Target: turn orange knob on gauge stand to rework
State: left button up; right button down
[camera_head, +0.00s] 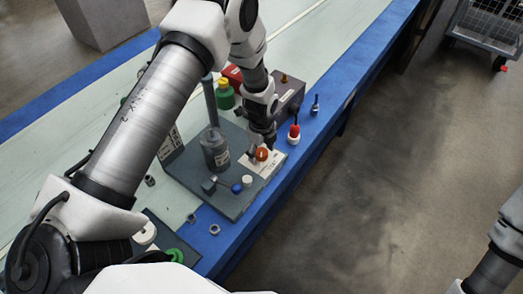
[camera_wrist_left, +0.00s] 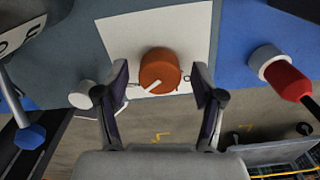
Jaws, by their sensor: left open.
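The orange knob (camera_head: 262,154) sits on a white label plate (camera_head: 252,166) on the grey gauge stand (camera_head: 232,207). In the left wrist view the knob (camera_wrist_left: 160,70) shows a white pointer line running to its lower left. The label's lettering is mostly hidden or too small to read. My left gripper (camera_head: 263,143) is at the knob, pointing down. In the left wrist view its open fingers (camera_wrist_left: 162,86) stand on either side of the knob, with gaps visible. Part of my right arm shows at the lower right of the head view; its gripper is out of view.
A blue-tipped lever (camera_head: 236,188) and a white knob (camera_head: 247,180) are close by on the stand. A red-and-white plug (camera_head: 294,134) stands on the blue table edge (camera_head: 285,183). Open floor lies right.

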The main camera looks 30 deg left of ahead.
aim_at(262, 152)
pick_arm(q)
notch_tip(262, 152, up, 12)
dwell(0.3)
dwell(0.3)
